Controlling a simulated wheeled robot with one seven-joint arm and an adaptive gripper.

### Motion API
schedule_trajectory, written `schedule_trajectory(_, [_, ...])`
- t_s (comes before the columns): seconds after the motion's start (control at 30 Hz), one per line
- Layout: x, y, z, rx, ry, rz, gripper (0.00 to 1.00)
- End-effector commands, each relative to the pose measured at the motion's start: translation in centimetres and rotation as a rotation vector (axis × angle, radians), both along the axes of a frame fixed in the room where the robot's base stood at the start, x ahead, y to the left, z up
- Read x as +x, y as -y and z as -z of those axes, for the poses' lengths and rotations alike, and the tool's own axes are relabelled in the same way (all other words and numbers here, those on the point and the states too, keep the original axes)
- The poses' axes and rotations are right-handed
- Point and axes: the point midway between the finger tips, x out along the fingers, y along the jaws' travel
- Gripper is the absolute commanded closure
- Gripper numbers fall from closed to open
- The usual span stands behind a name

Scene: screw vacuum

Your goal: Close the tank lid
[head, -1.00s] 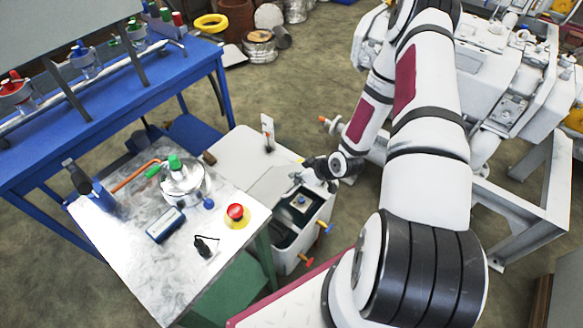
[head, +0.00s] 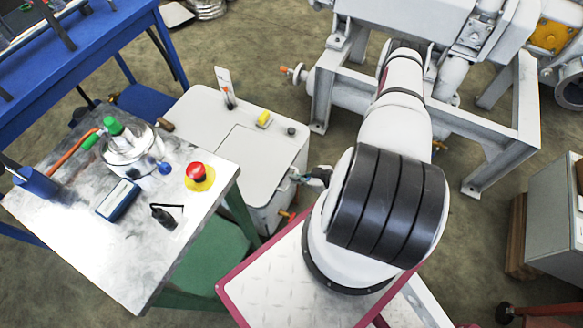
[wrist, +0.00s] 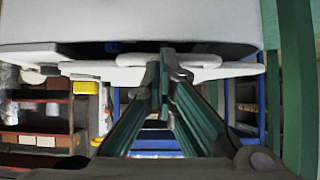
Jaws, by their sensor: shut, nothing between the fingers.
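The white tank (head: 197,122) stands beside the metal-topped table in the head view. Its pale lid panel (head: 250,163) lies flat over the opening, and no interior shows. My gripper (head: 300,177) is low at the tank's right side, close to the lid's front right edge and partly hidden by my arm. In the wrist view my gripper (wrist: 164,72) is shut and empty, its fingertips together at a thin white edge or bar (wrist: 110,72) below a large white surface (wrist: 130,25). Whether they touch it, I cannot tell.
The metal-topped table (head: 75,240) at left carries a red button (head: 196,171), a meter (head: 118,200) and a metal vessel (head: 130,150). A grey machine frame (head: 322,95) stands behind. Floor is open between tank and frame.

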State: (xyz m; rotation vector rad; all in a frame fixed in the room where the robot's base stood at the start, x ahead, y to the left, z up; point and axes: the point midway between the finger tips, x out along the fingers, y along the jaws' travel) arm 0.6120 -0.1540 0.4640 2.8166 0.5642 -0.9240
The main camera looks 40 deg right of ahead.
Motion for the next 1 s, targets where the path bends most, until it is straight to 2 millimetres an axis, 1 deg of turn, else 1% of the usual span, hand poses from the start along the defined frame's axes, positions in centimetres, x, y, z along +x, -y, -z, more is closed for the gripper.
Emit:
schedule_trajectory(0.03, [0.0, 0.0, 1.0, 0.001, 0.0, 0.001, 1.0])
schedule_trajectory(0.1, [-0.1, 0.0, 1.7, 0.001, 0.0, 0.001, 1.0])
schedule_trajectory(0.23, [-0.1, 0.1, 2.7, -0.001, 0.0, 0.001, 1.0])
schedule_trajectory(0.37, [-0.2, 0.1, 3.0, 0.0, 0.0, 0.0, 1.0])
schedule_trajectory(0.83, [-0.1, 0.1, 3.0, 0.0, -0.002, 0.001, 1.0])
schedule_trajectory(0.93, [0.3, 0.1, 2.5, 0.0, -0.001, 0.0, 1.0])
schedule_trajectory(1.0, [0.9, 0.2, 1.6, 0.0, 0.002, -0.001, 1.0])
